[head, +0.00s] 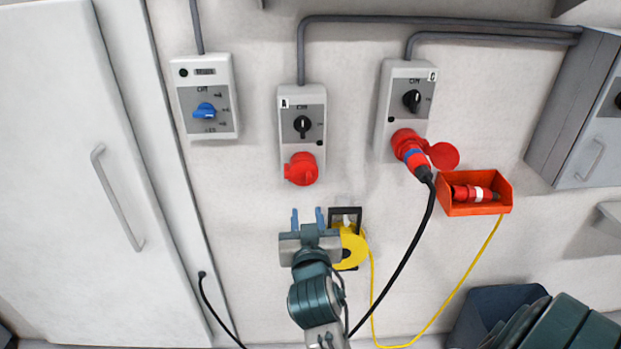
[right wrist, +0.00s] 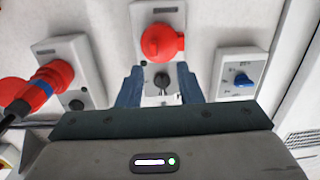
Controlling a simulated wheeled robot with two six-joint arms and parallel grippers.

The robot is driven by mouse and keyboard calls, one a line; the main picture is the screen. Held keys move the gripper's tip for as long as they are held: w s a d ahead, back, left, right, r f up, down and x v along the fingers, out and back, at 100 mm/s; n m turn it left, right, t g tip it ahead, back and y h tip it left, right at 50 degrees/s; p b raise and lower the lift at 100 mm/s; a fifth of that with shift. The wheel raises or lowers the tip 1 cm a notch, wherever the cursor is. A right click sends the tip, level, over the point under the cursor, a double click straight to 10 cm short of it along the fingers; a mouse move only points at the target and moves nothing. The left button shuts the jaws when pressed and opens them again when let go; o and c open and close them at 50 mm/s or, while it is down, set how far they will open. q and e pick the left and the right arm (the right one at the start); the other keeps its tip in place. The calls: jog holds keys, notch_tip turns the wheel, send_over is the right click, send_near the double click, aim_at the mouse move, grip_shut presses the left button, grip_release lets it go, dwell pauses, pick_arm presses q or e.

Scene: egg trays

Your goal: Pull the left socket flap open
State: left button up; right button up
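The left socket (head: 301,169) is a red round one under the grey switch box marked A (head: 302,118). Its red flap looks closed over it. In the right wrist view, which shows the wall upside down, the red flap (right wrist: 160,42) is ahead, above the space between the fingers. My right gripper (head: 308,217) is in front of the wall below the left socket, apart from it. Its two blue fingers stand apart with nothing between them; they also show in the right wrist view (right wrist: 159,87). My left gripper is not in view.
The right socket (head: 408,143) holds a red and blue plug (head: 416,158) on a black cable, its flap swung right. An orange bin (head: 475,205) holds a red connector. A yellow reel (head: 352,246) hangs beside my right gripper. A blue-knobbed box (head: 205,97) is at left.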

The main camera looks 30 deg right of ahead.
aim_at(309, 178)
jog(key=shift+h, duration=0.4)
jog(key=w+d+p, duration=0.1)
jog(key=w, duration=0.1)
jog(key=w+d+r+p, duration=0.1)
jog(key=w+d, duration=0.1)
jog(key=w+d+r+p, duration=0.1)
jog(key=w+d+p, duration=0.1)
jog(key=w, duration=0.1)
jog(key=shift+d+r, duration=0.15)
jog(key=shift+w+d+m, duration=0.3)
jog(key=shift+w+d, duration=0.1)
jog(key=shift+w, duration=0.25)
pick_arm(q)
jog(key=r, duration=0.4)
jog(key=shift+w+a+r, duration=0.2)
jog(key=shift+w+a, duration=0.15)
pick_arm(e)
jog(key=shift+c, duration=0.4)
grip_shut()
